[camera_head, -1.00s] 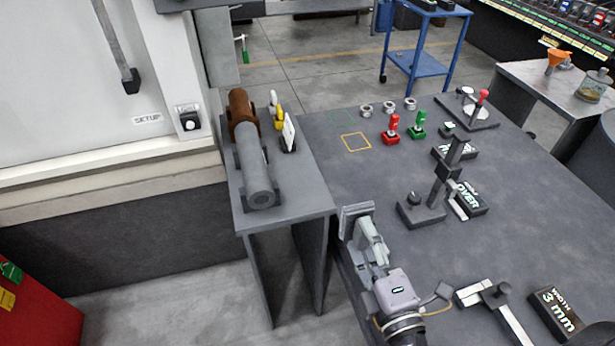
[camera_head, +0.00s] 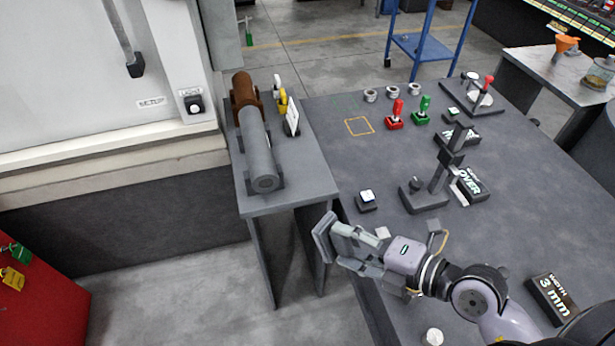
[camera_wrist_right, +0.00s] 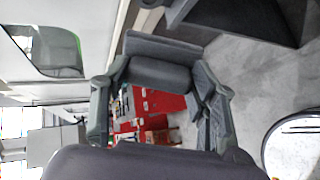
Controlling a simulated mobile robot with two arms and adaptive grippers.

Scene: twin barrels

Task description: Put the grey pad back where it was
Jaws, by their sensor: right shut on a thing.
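The grey pad (camera_head: 324,237) is a flat dark grey piece held at the tip of my right gripper (camera_head: 342,240). The gripper points left, just past the left edge of the dark table (camera_head: 540,210), with the floor beyond. In the right wrist view the pad (camera_wrist_right: 160,46) spans crosswise between the two fingers at the far end of the gripper (camera_wrist_right: 160,85). The fingers appear closed on it. My left gripper is not in view.
A narrow grey bench (camera_head: 300,195) at left carries a brown and grey cylinder (camera_head: 259,150) in cradles. A small button box (camera_head: 366,201) and a clamp stand (camera_head: 430,192) are on the table near the gripper. An orange square outline (camera_head: 359,126) is empty.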

